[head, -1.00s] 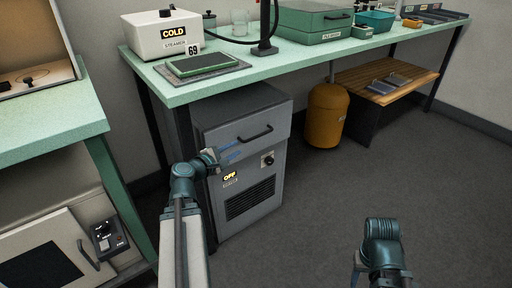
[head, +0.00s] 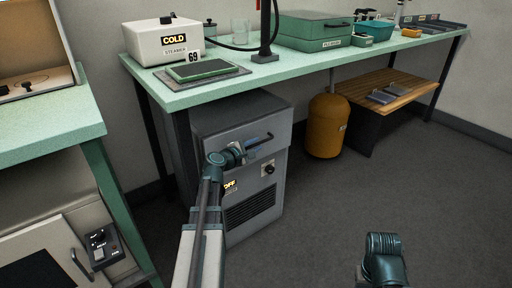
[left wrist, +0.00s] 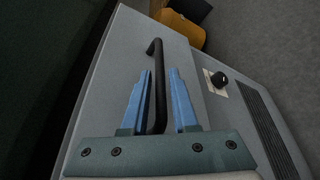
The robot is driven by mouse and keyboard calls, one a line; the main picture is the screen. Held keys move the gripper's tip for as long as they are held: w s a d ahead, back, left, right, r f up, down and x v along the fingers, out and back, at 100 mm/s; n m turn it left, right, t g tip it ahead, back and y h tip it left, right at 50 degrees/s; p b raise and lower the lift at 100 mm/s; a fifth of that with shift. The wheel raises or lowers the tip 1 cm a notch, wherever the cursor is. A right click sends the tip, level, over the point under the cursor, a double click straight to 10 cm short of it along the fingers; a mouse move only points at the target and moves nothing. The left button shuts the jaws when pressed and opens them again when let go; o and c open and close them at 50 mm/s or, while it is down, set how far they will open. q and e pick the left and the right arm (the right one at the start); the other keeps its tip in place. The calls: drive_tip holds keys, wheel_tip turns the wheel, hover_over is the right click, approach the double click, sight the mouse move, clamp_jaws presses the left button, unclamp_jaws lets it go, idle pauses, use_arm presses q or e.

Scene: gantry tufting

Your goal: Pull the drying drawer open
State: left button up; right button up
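The drying drawer (head: 215,141) is the top front of the grey cabinet under the bench and looks shut. Its black bar handle (head: 262,139) also shows in the left wrist view (left wrist: 155,60). My left gripper (head: 259,148) is at the drawer front. In the left wrist view its two blue fingers (left wrist: 162,85) stand apart, with the handle bar between them, nearer the left finger. I see a gap on the right side of the bar; the fingers are not closed on it. My right arm's end (head: 384,262) is low at the right; its fingers do not show clearly.
The bench (head: 300,72) overhangs the cabinet, with its dark leg (head: 185,150) at the left. A black knob (head: 269,169) sits below the drawer. An orange canister (head: 326,127) stands right of the cabinet. The floor (head: 330,205) in front is clear.

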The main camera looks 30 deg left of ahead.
use_arm(q)
drive_tip(key=shift+w+f, duration=0.1)
drive_tip(key=shift+w, duration=0.3)
clamp_jaws()
idle(1.3)
